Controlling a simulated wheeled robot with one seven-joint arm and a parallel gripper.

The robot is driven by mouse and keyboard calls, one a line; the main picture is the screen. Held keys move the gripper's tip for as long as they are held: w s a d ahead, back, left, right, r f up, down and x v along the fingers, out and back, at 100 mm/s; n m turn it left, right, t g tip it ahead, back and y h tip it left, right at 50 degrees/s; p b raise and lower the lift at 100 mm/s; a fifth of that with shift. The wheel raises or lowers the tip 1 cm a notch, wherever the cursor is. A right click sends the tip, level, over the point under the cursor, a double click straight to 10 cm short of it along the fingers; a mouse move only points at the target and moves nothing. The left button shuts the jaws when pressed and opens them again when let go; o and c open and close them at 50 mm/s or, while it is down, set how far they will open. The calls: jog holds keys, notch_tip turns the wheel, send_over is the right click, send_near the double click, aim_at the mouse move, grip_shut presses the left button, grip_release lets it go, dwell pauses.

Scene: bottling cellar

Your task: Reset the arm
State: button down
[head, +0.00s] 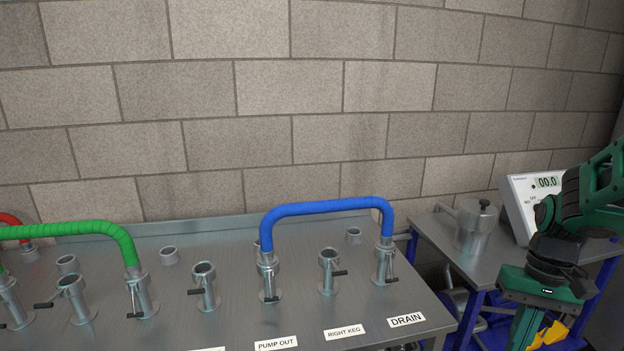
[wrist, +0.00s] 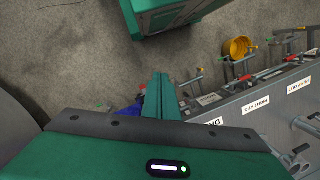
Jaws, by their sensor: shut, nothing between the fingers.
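My green arm comes in at the right edge of the head view, and my gripper (head: 522,336) points down there, to the right of the steel panel table and in front of the side cart. The finger ends are close to the lower edge of that view. In the wrist view my gripper (wrist: 160,88) shows two green fingers pressed together with nothing between them. It hangs free above the floor, beside the table edge, and touches nothing that I can see.
The steel panel table (head: 235,300) carries several valved ports. A blue hose (head: 325,207) joins two ports, and a green hose (head: 75,231) is at left. A metal pot (head: 476,228) and a scale (head: 527,200) stand on the blue-legged cart (head: 440,232).

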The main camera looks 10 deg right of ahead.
jog(key=s+a+r+m+t+h, duration=0.1)
jog(key=s+a+r, duration=0.1)
jog(key=s+r, duration=0.3)
jog(key=shift+s+a+t+h, duration=0.2)
jog(key=shift+s+t+h, duration=0.1)
jog(key=shift+s, duration=0.95)
jog(key=shift+w+f, duration=0.3)
jog(key=shift+w, duration=0.3)
